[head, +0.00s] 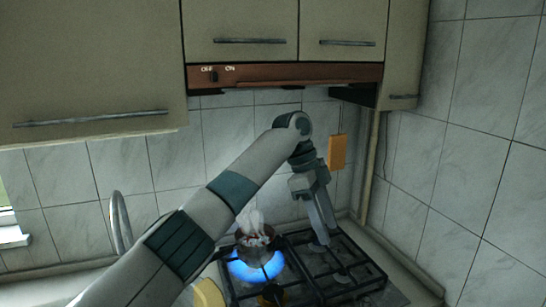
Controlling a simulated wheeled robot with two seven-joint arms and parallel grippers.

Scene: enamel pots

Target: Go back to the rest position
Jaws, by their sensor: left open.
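My left arm reaches in from the lower left across the counter. My left gripper (320,220) points down over the right part of the gas stove (345,275). It is open, and I see nothing held in it. A small dark pot (257,252) sits on the left rear burner to the left of the gripper, apart from it. Blue flame (258,269) burns under the pot and pale steam rises from it. My forearm hides part of the stove's left side. My right gripper is not in view.
A brown range hood (285,76) with an OFF/ON switch (214,76) hangs above the stove, under cabinets. A tiled wall (470,150) stands at right. An orange board (337,151) hangs at the back. A tap (120,222) is at left, and a yellow object (208,293) lies near the stove.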

